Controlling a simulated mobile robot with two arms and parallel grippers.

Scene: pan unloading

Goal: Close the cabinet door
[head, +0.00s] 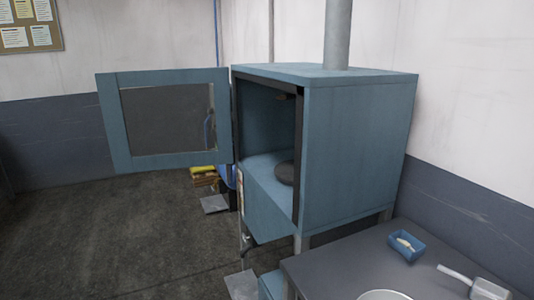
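The blue cabinet (355,150) stands on legs against the back wall, with a pipe rising from its top. Its door (112,125) is blue with a large glass pane and stands wide open, swung out to the left of the cabinet opening. A handle shows faintly at the pane's right side, near the hinge edge. Inside the cabinet, a dark round object (285,173) rests on the floor of the chamber, partly hidden by the front right edge. Neither of my grippers shows in the head view.
A grey table (335,268) at the lower right holds a blue tray (393,251) with a small pale item, a white round dish (384,295) and a whitish tool (471,283). Yellow items (203,172) lie behind the door. The dark floor (110,240) at left is clear.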

